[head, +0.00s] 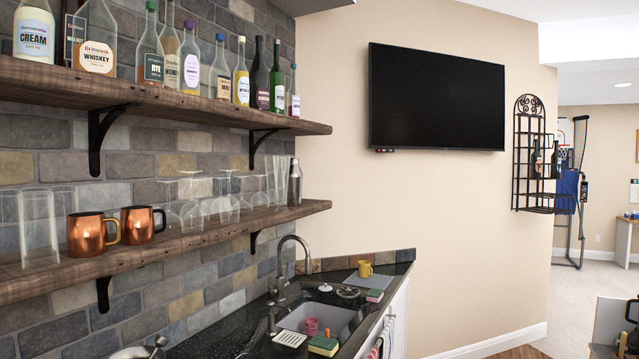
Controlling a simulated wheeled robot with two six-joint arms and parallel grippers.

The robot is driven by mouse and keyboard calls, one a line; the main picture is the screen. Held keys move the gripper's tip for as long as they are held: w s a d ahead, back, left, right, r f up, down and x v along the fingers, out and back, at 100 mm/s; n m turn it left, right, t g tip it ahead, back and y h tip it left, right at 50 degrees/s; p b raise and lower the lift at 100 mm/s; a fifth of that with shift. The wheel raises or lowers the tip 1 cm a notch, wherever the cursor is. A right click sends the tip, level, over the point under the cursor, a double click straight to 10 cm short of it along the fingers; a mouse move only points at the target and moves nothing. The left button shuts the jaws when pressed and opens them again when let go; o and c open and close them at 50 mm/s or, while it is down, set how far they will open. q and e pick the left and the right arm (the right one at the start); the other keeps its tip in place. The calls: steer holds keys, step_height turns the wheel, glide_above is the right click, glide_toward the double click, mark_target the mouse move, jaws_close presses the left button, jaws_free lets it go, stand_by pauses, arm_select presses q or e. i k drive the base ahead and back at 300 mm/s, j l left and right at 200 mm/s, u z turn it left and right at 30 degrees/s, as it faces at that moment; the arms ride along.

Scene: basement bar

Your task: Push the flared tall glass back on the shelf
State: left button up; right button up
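Clear tall glasses stand on the lower wooden shelf (180,240). One tall glass (38,230) at the far left stands close to the shelf's front edge, with fainter glass behind it. More tall clear glasses (278,182) stand near the shelf's right end, beside a metal shaker (295,183). Their outlines are faint, and I cannot tell for certain which one is the flared glass. Neither of my grippers can be made out in the head view.
Two copper mugs (87,234) (138,225) stand right of the far-left glass. Upside-down stemmed glasses (228,205) fill the shelf's middle. An upper shelf (150,95) holds several bottles. Below are a dark counter (235,335), a sink (310,318) and a tall faucet (281,275).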

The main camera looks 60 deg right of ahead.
mark_target(281, 162)
steer(key=z, duration=1.6)
steer(key=i+l+z, duration=0.65)
steer(key=i, duration=0.3)
steer(key=i+l+z, duration=0.1)
steer(key=i+z, duration=0.25)
steer(key=i, duration=0.15)
steer(key=i+l, duration=0.1)
steer(key=i, duration=0.65)
steer(key=i+l+u, duration=0.1)
steer(key=i, duration=0.7)
steer(key=i+u, duration=0.2)
steer(key=u, duration=0.2)
steer(key=i+u, duration=0.2)
steer(key=u, duration=0.25)
steer(key=i+l+u, duration=0.15)
steer(key=u, duration=0.25)
steer(key=i+l+u, duration=0.15)
steer(key=u, duration=0.25)
